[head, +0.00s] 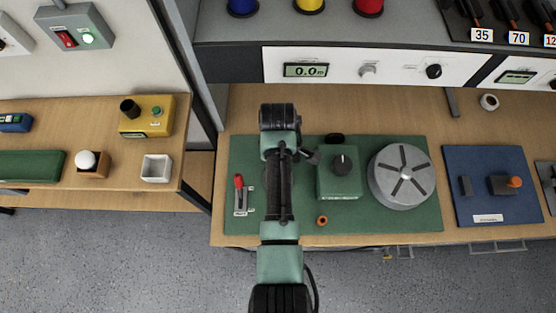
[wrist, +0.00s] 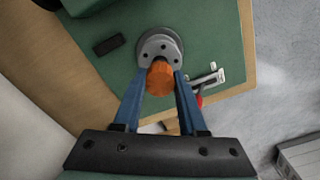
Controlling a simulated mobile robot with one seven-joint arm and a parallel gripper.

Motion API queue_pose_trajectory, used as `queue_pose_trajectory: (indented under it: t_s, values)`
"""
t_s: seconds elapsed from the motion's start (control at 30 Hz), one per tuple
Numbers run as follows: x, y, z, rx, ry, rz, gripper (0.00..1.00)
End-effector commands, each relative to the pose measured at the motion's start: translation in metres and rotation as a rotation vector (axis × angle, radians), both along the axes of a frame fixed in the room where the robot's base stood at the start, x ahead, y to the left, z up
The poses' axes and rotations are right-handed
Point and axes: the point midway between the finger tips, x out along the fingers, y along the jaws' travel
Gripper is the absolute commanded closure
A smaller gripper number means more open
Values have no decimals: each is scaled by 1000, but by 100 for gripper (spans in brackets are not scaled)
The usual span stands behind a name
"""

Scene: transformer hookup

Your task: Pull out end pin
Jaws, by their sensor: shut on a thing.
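In the wrist view, an orange cylinder, which I take as the end pin (wrist: 160,82), stands at a round grey flange (wrist: 158,46) with dark holes. My gripper (wrist: 160,76) has its blue fingers closed on either side of the orange pin. The pin's far end meets the flange; how deep it sits cannot be seen. In the head view my arm covers the gripper, the pin and the flange over the green mat (head: 385,228).
A red-handled switch (head: 239,190) stands on the mat left of my arm; right of it are a green knob box (head: 340,181), a small orange ring (head: 322,220) and a grey slotted disc (head: 401,175). A blue board (head: 490,200) lies further right.

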Motion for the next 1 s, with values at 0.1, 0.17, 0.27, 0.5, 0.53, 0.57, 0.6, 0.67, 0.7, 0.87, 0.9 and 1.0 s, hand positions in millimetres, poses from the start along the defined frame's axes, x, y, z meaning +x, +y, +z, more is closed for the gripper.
queue_pose_trajectory:
  t_s: [0.1,0.17,0.27,0.5,0.53,0.57,0.6,0.67,0.7,0.87,0.9,1.0]
  values:
    - [0,0,4,0,0,0,100]
    - [0,0,6,0,0,0,100]
    - [0,0,8,0,0,0,100]
    - [0,0,14,0,0,0,100]
    - [0,0,15,0,0,0,100]
    - [0,0,16,0,0,0,100]
    - [0,0,17,0,0,0,100]
    - [0,0,18,0,0,0,100]
    - [0,0,19,0,0,0,100]
    - [0,0,23,0,0,0,100]
    - [0,0,24,0,0,0,100]
    - [0,0,25,0,0,0,100]
